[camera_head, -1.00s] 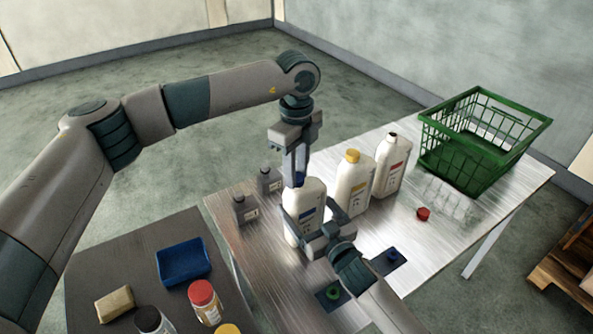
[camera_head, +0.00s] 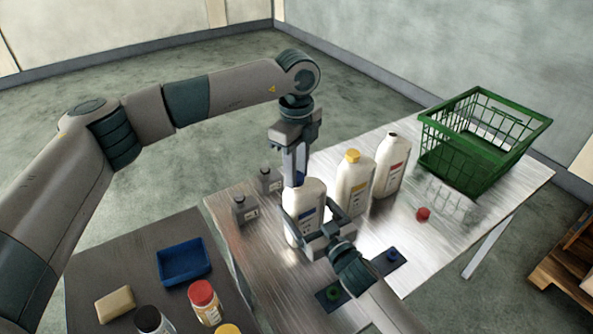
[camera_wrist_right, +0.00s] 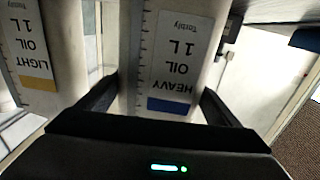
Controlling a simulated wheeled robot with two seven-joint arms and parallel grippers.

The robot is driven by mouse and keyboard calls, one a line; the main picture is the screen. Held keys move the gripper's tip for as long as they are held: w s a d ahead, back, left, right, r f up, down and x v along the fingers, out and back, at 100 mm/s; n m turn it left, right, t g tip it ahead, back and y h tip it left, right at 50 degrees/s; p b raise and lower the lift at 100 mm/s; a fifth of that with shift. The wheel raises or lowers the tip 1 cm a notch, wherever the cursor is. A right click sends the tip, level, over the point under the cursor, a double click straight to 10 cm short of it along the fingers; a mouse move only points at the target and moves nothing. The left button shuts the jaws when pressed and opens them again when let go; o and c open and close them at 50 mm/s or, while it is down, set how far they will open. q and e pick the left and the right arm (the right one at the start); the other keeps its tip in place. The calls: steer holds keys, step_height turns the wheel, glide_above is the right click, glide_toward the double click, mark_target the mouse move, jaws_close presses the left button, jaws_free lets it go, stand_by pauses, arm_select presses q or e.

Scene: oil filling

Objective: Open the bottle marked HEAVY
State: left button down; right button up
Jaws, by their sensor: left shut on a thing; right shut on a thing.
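The white bottle marked HEAVY OIL (camera_head: 303,219) has a blue label band and stands upright on the metal table; its label shows upside down in the right wrist view (camera_wrist_right: 180,60). My left gripper (camera_head: 297,177) points straight down from above and is shut on the bottle's blue cap (camera_head: 299,180), which the fingers mostly hide. My right gripper (camera_head: 307,222) comes from the front and is shut on the bottle's body, one finger on each side. Its fingers also show in the right wrist view (camera_wrist_right: 155,98).
A yellow-capped bottle (camera_head: 352,187), LIGHT in the wrist view, stands close to the right. Beyond it is an open bottle with a red label (camera_head: 389,166). A red cap (camera_head: 423,214) lies near the green basket (camera_head: 470,165).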

arm_select(q)
steer(key=shift+r, duration=0.3)
steer(key=shift+r, duration=0.65)
steer(key=shift+r, duration=2.05)
arm_select(e)
steer(key=o, duration=2)
arm_select(q)
steer(key=shift+f, duration=0.1)
arm_select(e)
steer(key=shift+s+d, duration=0.1)
